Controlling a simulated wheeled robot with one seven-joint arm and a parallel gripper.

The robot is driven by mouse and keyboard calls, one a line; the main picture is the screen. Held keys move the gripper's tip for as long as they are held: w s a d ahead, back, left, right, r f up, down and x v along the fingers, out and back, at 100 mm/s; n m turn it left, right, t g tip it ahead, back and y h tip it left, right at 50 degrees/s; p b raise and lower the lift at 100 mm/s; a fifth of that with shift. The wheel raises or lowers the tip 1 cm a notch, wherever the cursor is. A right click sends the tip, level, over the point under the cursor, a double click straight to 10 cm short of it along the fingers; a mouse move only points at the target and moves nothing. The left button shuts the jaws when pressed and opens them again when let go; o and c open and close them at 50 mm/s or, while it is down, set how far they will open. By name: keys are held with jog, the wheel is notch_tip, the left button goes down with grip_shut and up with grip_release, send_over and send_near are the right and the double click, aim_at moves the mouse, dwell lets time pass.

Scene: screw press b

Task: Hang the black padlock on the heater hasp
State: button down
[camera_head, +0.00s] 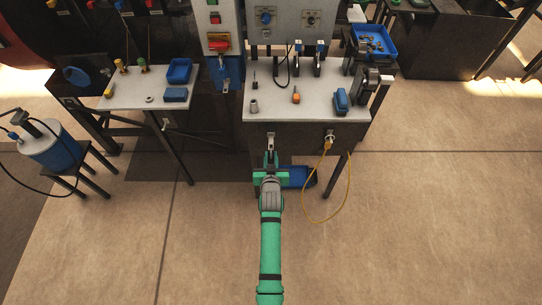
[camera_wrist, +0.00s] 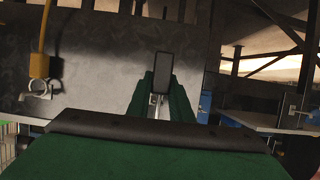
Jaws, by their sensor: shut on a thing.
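My gripper (camera_head: 270,160) is just in front of the bench's dark front panel. In the wrist view its green fingers close on the black padlock (camera_wrist: 162,70), whose dark body shows between the fingertips. A bright metal piece (camera_wrist: 156,100) shows between the fingers below the body; I cannot tell whether it is shackle or hasp. A silver hasp (camera_head: 270,141) is on the panel just beyond my gripper in the head view. I cannot see a label naming it as the heater hasp, nor whether the padlock touches it.
A second fitting (camera_head: 330,134) to the right carries a yellow plug (camera_head: 327,145) with a looped yellow cable (camera_head: 349,185). The plug also shows at left in the wrist view (camera_wrist: 39,66). A blue object (camera_head: 299,177) lies beneath the bench (camera_head: 275,104). Open floor surrounds my arm.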

jog(key=shift+s, duration=0.5)
jog(key=s, duration=0.3)
jog(key=shift+s, duration=0.1)
dwell(0.5)
jog(key=shift+r, duration=0.1)
dwell(0.8)
